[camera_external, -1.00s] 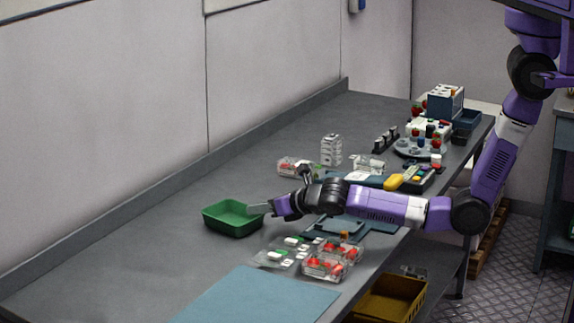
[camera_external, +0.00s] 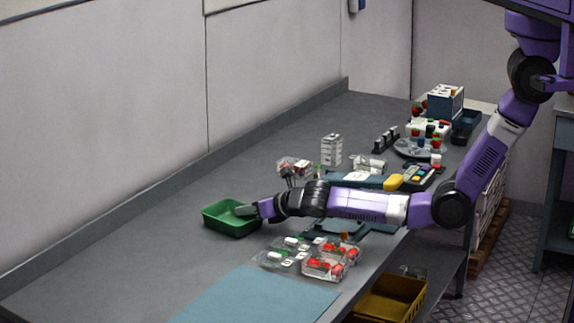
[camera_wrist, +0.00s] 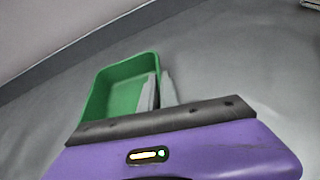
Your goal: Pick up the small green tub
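The small green tub (camera_external: 222,228) stands on the grey bench, left of my arm, upright and looking empty. In the wrist view it shows as an open green box (camera_wrist: 97,100) ahead of my gripper. My gripper (camera_external: 246,211) is at the tub's right side. In the wrist view its two grey fingers (camera_wrist: 159,90) lie close together, one inside the tub and one outside, with the tub's right wall between them. They look shut on that wall. The gripper body hides the near part of the tub.
Clear punnets with red berries (camera_external: 325,265) and a blue mat (camera_external: 258,297) lie in front of my arm. A stack of clear boxes (camera_external: 331,150) stands behind it. The bench left of the tub is clear, up to the wall.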

